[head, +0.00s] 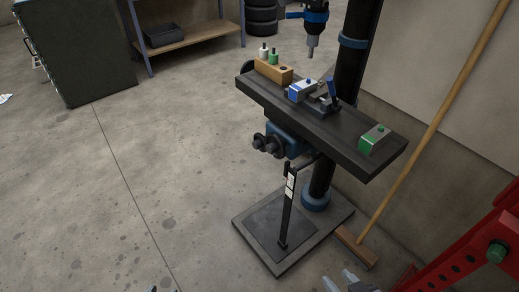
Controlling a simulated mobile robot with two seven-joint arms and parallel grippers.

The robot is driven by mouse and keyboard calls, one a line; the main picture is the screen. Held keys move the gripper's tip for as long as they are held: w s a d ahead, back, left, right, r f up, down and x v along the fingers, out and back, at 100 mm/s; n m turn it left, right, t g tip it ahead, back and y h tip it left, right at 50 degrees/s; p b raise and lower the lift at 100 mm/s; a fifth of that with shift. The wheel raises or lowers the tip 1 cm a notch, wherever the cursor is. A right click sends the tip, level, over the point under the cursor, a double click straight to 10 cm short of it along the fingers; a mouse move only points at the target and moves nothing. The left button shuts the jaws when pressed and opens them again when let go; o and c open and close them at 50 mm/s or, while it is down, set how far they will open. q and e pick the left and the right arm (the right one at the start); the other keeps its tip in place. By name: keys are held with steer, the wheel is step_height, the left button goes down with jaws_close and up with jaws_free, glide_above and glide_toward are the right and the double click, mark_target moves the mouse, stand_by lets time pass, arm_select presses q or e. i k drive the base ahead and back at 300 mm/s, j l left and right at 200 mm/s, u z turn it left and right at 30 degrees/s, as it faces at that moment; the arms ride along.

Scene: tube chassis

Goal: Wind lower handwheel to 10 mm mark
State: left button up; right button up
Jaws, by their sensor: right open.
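A dark round handwheel (270,145) sits on the blue housing (287,138) under the drill-press table; which handwheel is the lower one is unclear. A dark upright post with a white scale strip (290,184) stands below the table, its marks too small to read. My right gripper (341,281) shows only in part at the bottom edge, right of centre. It is open and empty, well below and apart from the handwheel.
The dark table (335,127) carries a wooden block with bottles (272,70), a blue-and-grey vise (302,90) and a green-and-grey block (375,138). A broom (433,125) leans right. A red perforated beam (465,260) fills the lower right. The floor left is clear.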

mark_target(258, 143)
steer(key=z, duration=1.15)
steer(key=j+z, duration=0.1)
steer(key=z, duration=0.35)
steer(key=j+z, duration=0.1)
steer(key=z, duration=0.35)
steer(key=j, duration=1.55)
steer(key=k+j, duration=0.15)
steer(key=j, duration=3)
steer(key=k, duration=0.05)
